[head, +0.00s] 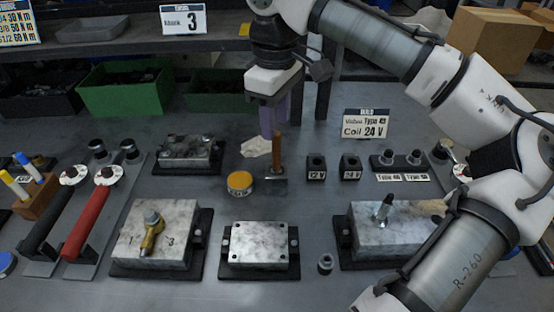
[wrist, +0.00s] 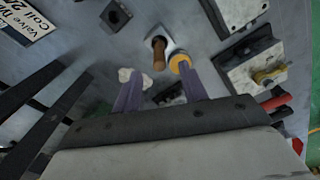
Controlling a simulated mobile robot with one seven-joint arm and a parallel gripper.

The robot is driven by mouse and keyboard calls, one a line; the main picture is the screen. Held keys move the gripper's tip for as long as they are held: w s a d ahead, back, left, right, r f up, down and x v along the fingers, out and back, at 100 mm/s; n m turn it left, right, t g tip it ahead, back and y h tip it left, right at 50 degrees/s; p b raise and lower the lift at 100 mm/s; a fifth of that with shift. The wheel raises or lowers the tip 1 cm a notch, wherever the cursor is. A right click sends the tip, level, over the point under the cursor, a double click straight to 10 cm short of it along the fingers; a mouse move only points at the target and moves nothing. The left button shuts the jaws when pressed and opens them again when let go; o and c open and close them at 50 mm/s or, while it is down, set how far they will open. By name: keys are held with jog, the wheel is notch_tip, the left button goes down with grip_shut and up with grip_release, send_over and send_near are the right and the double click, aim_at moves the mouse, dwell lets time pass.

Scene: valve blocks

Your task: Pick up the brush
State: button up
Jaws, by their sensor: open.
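The brush (head: 277,150) stands upright with its brown handle up, on a small grey base between the yellow-topped tin (head: 240,184) and the small black blocks. Its bristles cannot be made out. My gripper (head: 273,128) points down from above, with its purple fingers just above and behind the handle's top; they are apart from it as far as I can tell. In the wrist view the handle (wrist: 159,53) shows beyond and between the two spread fingertips (wrist: 160,84). The gripper is open and empty.
A crumpled pale cloth (head: 256,147) lies left of the brush. Two black coil blocks (head: 316,167) stand to its right. A valve block (head: 185,152) lies at the back left, and a plated block (head: 259,247) lies in front. A sign (head: 366,124) stands at the back right.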

aim_at(277, 170)
notch_tip(277, 170, down, 9)
jog(key=shift+d, duration=0.15)
dwell(0.4)
jog(key=shift+c, duration=0.4)
grip_shut()
